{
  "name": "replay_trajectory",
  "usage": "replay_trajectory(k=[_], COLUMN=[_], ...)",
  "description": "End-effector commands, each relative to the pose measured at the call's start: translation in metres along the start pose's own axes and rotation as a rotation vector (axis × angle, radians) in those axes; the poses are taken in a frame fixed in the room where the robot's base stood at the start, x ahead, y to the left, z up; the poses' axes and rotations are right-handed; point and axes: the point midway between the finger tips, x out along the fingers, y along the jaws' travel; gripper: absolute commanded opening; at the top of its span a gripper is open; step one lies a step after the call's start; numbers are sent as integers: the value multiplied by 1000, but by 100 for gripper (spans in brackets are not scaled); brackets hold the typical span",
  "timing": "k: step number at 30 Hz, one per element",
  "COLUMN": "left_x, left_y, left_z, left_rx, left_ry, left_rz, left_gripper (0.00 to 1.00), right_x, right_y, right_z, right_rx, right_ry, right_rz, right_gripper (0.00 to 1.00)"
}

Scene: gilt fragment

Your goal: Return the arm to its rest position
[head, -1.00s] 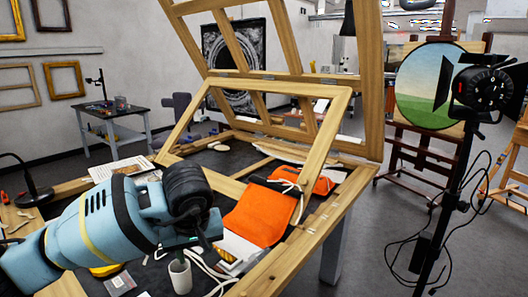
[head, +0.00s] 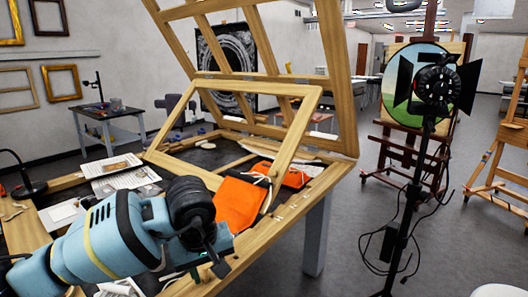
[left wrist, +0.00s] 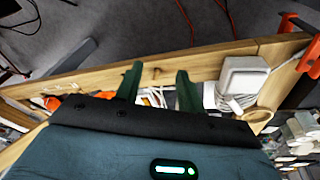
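My left arm (head: 110,240), pale blue with a black wrist, comes in from the lower left of the head view. It is bent over the near edge of the wooden worktable. My left gripper (head: 218,257) points down at the bottom of that view, partly hidden by the wrist. In the left wrist view its two dark green fingers (left wrist: 158,76) stand apart with nothing held between them. A wooden rail and white cords show behind them. My right arm and gripper are not in view.
The worktable (head: 290,215) carries a raised wooden frame (head: 335,70), an orange pouch (head: 238,205) and papers (head: 125,180). A white adapter (left wrist: 243,78) lies by the rail. A black lamp stand (head: 408,200) and an easel (head: 385,150) stand right.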

Motion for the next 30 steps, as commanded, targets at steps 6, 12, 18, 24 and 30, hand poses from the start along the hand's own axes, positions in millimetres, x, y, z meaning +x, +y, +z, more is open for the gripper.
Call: replay_trajectory(k=[6, 12, 18, 24, 30], left_x=[32, 33, 4, -17, 3], left_y=[33, 71, 97, 100, 74], left_z=[73, 157, 204, 197, 159], left_rx=[-129, -388, -781, -1249, -1769], left_ry=[-317, -773, -1316, -1862, -2392], left_rz=[187, 375, 487, 481, 358], left_gripper=[39, 39, 39, 39, 39], right_x=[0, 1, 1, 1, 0], right_y=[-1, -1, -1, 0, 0], right_z=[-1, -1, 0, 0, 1], right_rx=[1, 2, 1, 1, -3], right_ry=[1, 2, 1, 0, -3], right_rz=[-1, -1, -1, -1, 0], right_gripper=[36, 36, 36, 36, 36])
